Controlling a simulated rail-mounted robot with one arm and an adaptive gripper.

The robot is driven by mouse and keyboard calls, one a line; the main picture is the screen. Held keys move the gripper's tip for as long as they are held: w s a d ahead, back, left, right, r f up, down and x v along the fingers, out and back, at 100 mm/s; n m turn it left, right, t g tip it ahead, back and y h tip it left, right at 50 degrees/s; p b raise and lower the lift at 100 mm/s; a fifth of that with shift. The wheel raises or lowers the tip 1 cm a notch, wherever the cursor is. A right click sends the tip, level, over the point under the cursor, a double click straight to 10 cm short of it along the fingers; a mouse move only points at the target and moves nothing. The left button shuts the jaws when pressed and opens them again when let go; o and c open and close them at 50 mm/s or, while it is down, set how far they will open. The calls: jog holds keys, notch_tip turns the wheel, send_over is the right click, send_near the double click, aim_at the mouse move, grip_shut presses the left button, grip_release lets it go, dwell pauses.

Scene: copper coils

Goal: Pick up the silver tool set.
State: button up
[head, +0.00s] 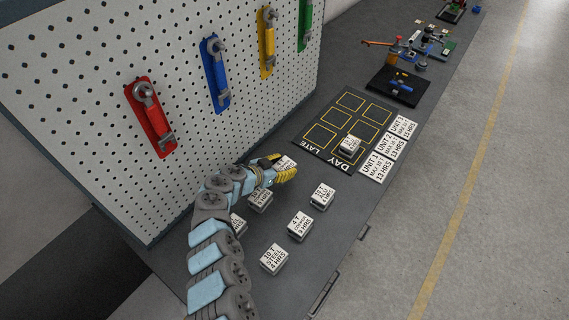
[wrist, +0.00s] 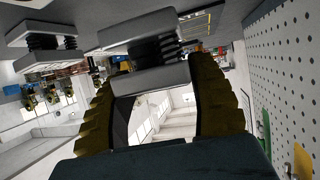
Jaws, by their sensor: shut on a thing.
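Silver-grey wrench-like tools hang on red (head: 151,118), blue (head: 215,73), yellow (head: 267,42) and green (head: 305,25) holders on the pegboard. I cannot tell which of these is the silver tool set. My gripper (head: 283,169) is low over the dark table, well away from the hung tools. Its yellow fingers are shut on a white-labelled block (head: 285,162), partly hidden by them. In the wrist view the held block (wrist: 150,85) shows grey plates around a dark ribbed core, between the fingertips.
Several labelled blocks, such as one marked steel (head: 273,259) and another (head: 322,195), stand on the table around my arm. A black board with yellow squares (head: 320,134) lies beyond, with a block (head: 350,145) on it. White unit cards (head: 377,166) lie beside it. The pegboard (head: 90,130) rises at left.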

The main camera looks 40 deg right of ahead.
aim_at(283, 166)
jog(key=shift+s+a+r+p, duration=0.35)
jog(key=shift+s+a+r, duration=0.05)
jog(key=shift+r, duration=0.3)
jog(key=shift+s+a+r+p, duration=0.35)
jog(key=shift+a+r, duration=0.1)
jog(key=shift+r, duration=0.25)
jog(key=shift+s+a+r+p, duration=0.3)
jog(key=shift+s+a+r, duration=0.1)
jog(key=shift+r, duration=0.3)
jog(key=s+a+r+p, duration=0.3)
jog(key=s+a+p, duration=0.3)
jog(key=p, duration=0.4)
jog(key=shift+s+r+p, duration=0.2)
jog(key=shift+r+p, duration=0.1)
jog(key=shift+r, duration=0.05)
